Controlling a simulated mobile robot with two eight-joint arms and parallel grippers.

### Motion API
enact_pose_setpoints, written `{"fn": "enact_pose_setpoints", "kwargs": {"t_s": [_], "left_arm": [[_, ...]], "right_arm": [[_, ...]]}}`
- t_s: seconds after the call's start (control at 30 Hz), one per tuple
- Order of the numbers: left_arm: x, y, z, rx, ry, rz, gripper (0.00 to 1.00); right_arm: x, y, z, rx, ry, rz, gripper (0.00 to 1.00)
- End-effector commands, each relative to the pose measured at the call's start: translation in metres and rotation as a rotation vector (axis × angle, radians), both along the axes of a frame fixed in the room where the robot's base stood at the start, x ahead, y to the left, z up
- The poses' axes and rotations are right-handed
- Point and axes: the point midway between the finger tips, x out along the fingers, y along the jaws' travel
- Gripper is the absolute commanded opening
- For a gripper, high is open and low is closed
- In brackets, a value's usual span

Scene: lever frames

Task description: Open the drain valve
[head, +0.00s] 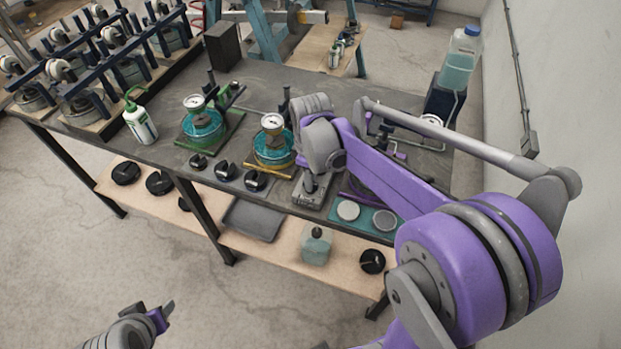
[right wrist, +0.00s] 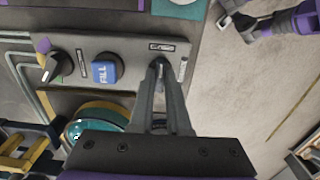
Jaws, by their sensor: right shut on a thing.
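A grey control panel (right wrist: 125,75) shows in the right wrist view with a black pointer knob (right wrist: 55,67), a blue FILL button (right wrist: 106,69) and a small labelled plate (right wrist: 166,46). My right gripper (right wrist: 160,70) is shut on a small part beside that plate. The fingers hide most of this part, taken to be the drain valve handle, and its turn angle cannot be told. In the head view my right gripper (head: 311,187) reaches down to the panel (head: 309,200) at the bench's front edge. My left gripper (head: 157,312) is away from the bench, empty, with its fingers apart.
Left of the panel on the dark bench (head: 265,88) stand two teal vessels with gauges (head: 203,123) (head: 272,146) and a green-white bottle (head: 140,122). A clear bottle (head: 461,58) stands at the right back. A lower shelf (head: 283,250) holds a tray and black parts.

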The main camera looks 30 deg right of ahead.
Motion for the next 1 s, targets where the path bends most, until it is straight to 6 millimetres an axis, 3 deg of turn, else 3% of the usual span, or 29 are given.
{"fn": "enact_pose_setpoints", "kwargs": {"t_s": [0.47, 1.0], "left_arm": [[-0.003, 0.000, -0.007, 0.000, 0.006, 0.000, 0.50], [-0.010, 0.000, -0.022, 0.000, 0.018, 0.000, 0.50]], "right_arm": [[-0.001, 0.000, -0.001, -0.001, 0.001, -0.146, 0.00], [0.000, 0.000, -0.001, -0.001, -0.001, -0.641, 0.00]]}}
